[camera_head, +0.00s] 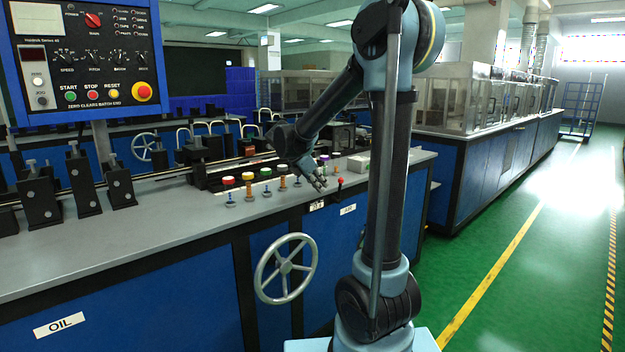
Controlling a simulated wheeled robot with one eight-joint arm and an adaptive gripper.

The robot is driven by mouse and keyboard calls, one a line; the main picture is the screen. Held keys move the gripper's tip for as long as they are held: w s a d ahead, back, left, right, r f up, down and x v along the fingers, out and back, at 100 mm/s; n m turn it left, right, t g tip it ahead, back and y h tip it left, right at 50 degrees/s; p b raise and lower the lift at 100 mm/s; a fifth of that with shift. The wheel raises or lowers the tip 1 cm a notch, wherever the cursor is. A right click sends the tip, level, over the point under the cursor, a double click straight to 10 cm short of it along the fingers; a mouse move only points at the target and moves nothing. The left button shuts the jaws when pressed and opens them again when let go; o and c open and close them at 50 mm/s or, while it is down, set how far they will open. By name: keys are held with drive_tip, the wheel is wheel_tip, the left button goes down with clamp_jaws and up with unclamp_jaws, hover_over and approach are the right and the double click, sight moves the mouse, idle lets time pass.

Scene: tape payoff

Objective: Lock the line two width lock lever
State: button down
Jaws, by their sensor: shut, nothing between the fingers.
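My gripper (318,181) is over the front part of the grey machine counter, reached down from the upper left by my arm. It is small in view, with its fingers pointing down and right, and it holds nothing. A small lever with a red knob (340,181) stands upright near the counter's front edge, just right of the fingers and apparently apart from them. I cannot read a line two mark, so I cannot tell whether this is the width lock lever. My arm hides part of the counter to the right.
Several colored knobs on posts, red (228,180), orange (248,177) and yellow among them, stand left of my gripper. A grey handwheel (286,268) juts from the blue front. A control panel (88,55) rises at upper left. Green floor (530,260) is open at right.

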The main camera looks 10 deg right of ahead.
sight(340, 190)
drive_tip(key=d, duration=0.1)
drive_tip(key=w+d+f, duration=0.1)
drive_tip(key=w+d, duration=0.1)
drive_tip(key=d, duration=0.1)
drive_tip(key=shift+w+d+f, duration=0.1)
drive_tip(key=shift+f, duration=0.1)
